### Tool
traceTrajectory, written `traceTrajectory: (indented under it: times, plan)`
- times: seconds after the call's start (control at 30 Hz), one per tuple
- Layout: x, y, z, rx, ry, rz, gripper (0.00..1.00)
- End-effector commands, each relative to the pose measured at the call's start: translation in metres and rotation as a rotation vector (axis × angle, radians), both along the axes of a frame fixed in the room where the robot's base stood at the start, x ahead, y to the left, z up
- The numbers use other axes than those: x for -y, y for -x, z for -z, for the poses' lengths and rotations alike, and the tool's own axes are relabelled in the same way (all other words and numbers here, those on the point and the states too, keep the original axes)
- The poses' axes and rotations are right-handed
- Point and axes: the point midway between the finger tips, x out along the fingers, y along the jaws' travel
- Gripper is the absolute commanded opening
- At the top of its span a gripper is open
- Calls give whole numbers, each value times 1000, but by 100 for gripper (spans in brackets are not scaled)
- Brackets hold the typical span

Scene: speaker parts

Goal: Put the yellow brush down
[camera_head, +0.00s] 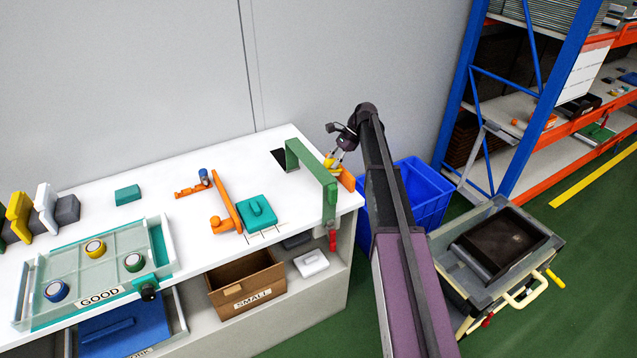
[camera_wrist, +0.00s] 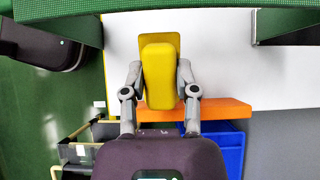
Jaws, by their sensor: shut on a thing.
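The yellow brush (camera_wrist: 158,75) sits between the two fingers of my gripper (camera_wrist: 160,88) in the wrist view. My gripper is shut on it from both sides. In the head view my gripper (camera_head: 340,150) is over the right end of the white table (camera_head: 150,205), beside the green arch (camera_head: 312,168). Only a small part of the yellow brush (camera_head: 329,163) shows there. I cannot tell whether the brush touches the table top.
An orange piece (camera_head: 347,181) lies at the table's right edge, close to my gripper. A blue bin (camera_head: 425,192) stands on the floor beyond that edge. A teal block (camera_head: 257,213), an orange-handled tool (camera_head: 228,205) and a GOOD tray (camera_head: 100,296) occupy the table further left.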

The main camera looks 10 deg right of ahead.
Motion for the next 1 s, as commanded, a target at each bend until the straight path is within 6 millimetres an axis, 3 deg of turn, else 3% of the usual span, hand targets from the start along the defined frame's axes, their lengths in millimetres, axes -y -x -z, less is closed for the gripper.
traceTrajectory:
  times: [0.1,0.2,0.4,1.0]
  plan:
    - [-23,10,0,1,0,-2,0]
    - [-22,7,17,1,0,1,0]
    - [-26,9,28,1,0,2,0]
    - [-26,9,32,1,0,2,0]
